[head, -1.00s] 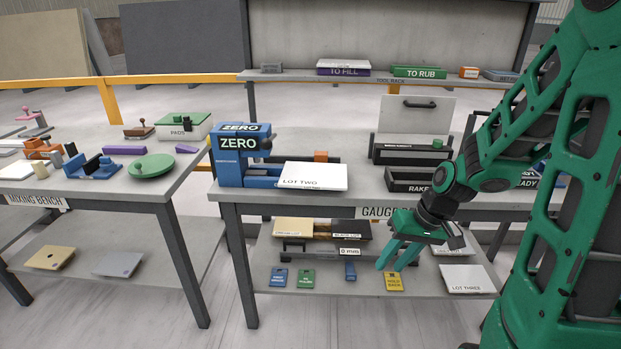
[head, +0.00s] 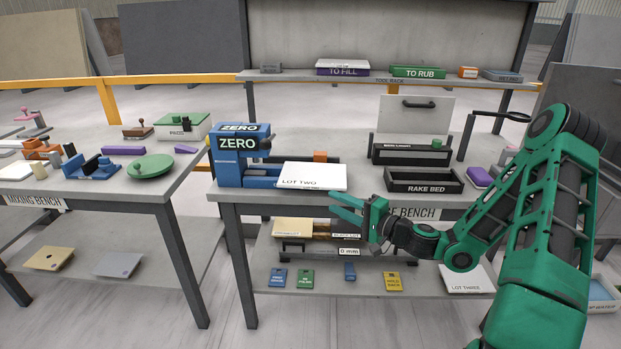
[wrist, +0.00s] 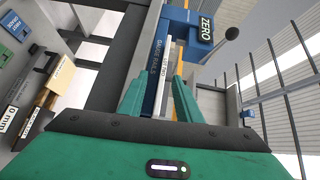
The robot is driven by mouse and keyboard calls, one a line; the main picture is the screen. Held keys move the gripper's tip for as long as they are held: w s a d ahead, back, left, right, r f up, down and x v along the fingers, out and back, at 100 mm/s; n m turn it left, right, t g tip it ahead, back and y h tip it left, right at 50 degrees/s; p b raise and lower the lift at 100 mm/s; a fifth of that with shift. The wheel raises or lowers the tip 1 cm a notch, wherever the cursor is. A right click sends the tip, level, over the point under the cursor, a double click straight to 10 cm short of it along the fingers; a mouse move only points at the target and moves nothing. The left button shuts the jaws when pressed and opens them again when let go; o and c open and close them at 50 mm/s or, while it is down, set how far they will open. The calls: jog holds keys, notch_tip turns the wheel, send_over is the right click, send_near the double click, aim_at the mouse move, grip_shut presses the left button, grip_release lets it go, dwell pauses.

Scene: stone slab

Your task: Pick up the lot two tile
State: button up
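The lot two tile (head: 312,177) is a white slab labelled LOT TWO. It lies flat at the blue ZERO gauge (head: 240,156), its front edge toward the bench's front edge. My green gripper (head: 346,207) is just right of and slightly below the tile in the head view, pointing left, with its fingers apart and nothing between them. In the wrist view the open fingers (wrist: 158,98) point at the gauge, and the tile's edge (wrist: 169,78) shows between and beyond them. I see no contact with the tile.
The black rake bed (head: 424,181) stands right of the tile on the gauge bench. A lower shelf holds boxes, coloured tags and the lot three tile (head: 466,278). The mixing bench (head: 150,190) stands at left. The floor in front is clear.

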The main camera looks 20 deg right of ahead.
aim_at(323, 189)
jog(key=shift+m+t+h, duration=0.4)
jog(key=shift+m+t, duration=0.1)
jog(key=shift+m, duration=0.2)
jog(key=x, duration=0.3)
jog(key=d+x, duration=0.1)
jog(key=x, duration=0.3)
jog(key=w+x, duration=0.1)
jog(key=x, duration=0.3)
jog(key=shift+s+d+r, duration=0.1)
jog(key=shift+d+r, duration=0.1)
jog(key=shift+d, duration=0.15)
grip_shut()
